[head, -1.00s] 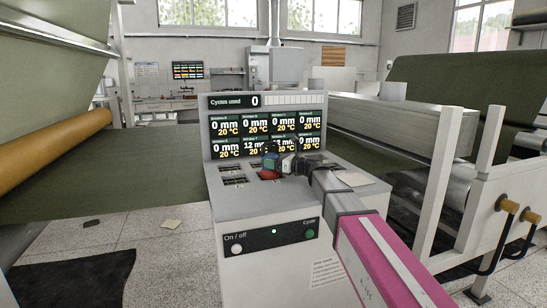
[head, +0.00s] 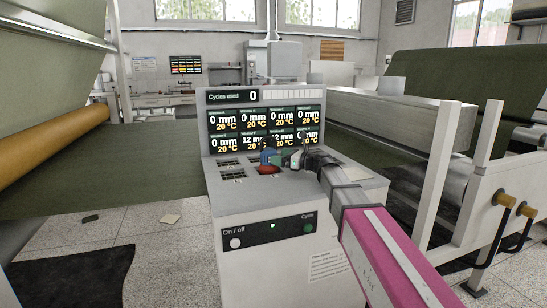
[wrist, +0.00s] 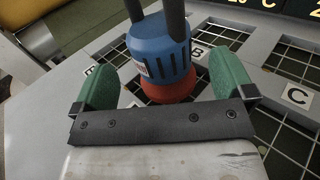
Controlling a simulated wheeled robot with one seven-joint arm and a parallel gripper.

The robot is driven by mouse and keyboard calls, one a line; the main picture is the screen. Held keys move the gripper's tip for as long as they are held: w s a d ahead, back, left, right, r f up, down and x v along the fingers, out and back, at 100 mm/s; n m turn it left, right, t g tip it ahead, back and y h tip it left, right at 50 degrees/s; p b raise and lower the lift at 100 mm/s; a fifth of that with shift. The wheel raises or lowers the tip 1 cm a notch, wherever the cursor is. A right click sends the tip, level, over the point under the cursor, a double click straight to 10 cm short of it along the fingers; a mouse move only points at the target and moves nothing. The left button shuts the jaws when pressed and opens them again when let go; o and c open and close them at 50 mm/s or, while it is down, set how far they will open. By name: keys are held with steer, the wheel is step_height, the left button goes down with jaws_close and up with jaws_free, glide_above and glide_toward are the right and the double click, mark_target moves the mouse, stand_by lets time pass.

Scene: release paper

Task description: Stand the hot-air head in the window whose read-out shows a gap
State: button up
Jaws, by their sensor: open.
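The hot-air head (head: 268,157) is blue with a red lower end and stands over the gridded windows on the console top. In the wrist view the hot-air head (wrist: 160,55) is between my two green fingers, with a gap on each side. My gripper (wrist: 165,72) is open around it; in the head view my gripper (head: 287,157) is beside it on the right. Label B (wrist: 196,52) is close by it. On the read-out panel (head: 265,127) the top row shows 0 mm. The lower row shows 0 mm, 12 mm, a partly hidden read-out and 0 mm.
Label C (wrist: 297,96) marks another gridded window (wrist: 285,140) at right. The counter (head: 233,95) shows 0 cycles used. The on/off button (head: 236,243) and cycle button (head: 308,228) are on the console front. A white machine frame (head: 437,175) stands to the right.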

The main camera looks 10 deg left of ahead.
steer(key=v, duration=0.7)
steer(key=shift+s+d, duration=0.1)
steer(key=shift+d, duration=0.25)
stand_by(1.8)
